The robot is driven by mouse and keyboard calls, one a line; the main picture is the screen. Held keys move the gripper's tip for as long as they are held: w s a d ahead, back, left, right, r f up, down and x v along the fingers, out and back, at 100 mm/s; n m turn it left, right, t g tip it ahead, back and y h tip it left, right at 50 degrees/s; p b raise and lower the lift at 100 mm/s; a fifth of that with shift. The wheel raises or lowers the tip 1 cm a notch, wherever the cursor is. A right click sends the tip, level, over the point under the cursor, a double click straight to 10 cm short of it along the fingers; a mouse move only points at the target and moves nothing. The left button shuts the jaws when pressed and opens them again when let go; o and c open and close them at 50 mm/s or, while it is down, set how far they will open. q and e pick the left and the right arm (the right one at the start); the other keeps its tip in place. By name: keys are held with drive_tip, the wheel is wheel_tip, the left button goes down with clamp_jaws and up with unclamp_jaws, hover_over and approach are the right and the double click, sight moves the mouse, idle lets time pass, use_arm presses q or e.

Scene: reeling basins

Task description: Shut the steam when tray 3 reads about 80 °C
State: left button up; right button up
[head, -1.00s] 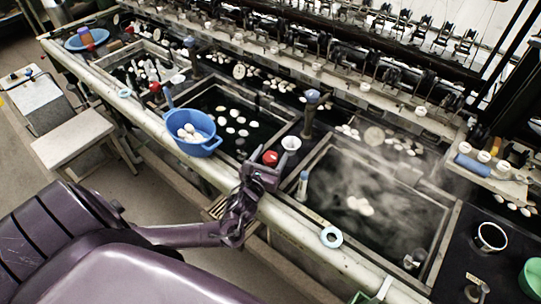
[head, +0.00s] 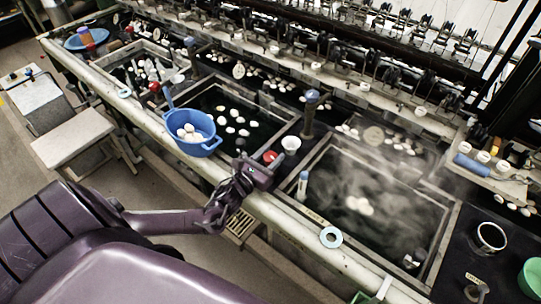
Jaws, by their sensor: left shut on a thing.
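My left gripper (head: 262,166) is at the front rail, shut on a red valve knob (head: 270,156) between the middle and right basins; the gripper hides part of the knob. The right basin (head: 325,232), third from the left, holds dark water with a few pale cocoons (head: 359,205) in it and steam drifting above. A white tube with a blue top (head: 302,185), perhaps a thermometer, stands at that basin's left edge; no reading is legible. My right gripper is not in view.
A blue colander (head: 195,146) with cocoons sits on the rail left of my gripper. A white cup (head: 290,143) and a dark post (head: 309,115) stand close behind the knob. A stool (head: 75,140) stands at left.

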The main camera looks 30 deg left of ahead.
use_arm(q)
drive_tip(key=m+h+b, duration=0.1)
drive_tip(key=m+h, duration=0.1)
drive_tip(key=h, duration=0.1)
drive_tip(key=shift+a+f, duration=0.1)
drive_tip(key=shift+a, duration=0.05)
drive_tip(key=shift+m+g+h+b, duration=0.6)
drive_tip(key=shift+m+h+b, duration=0.15)
drive_tip(key=shift+h, duration=0.45)
drive_tip(key=m+g+h+b, duration=0.1)
drive_tip(key=m+h+b, duration=0.1)
drive_tip(key=shift+h, duration=0.3)
drive_tip(key=shift+m+g+h+b, duration=0.65)
drive_tip(key=shift+g+h+b, duration=0.05)
drive_tip(key=shift+h+b, duration=0.25)
drive_tip(key=o, duration=1)
drive_tip(key=shift+c, duration=0.2)
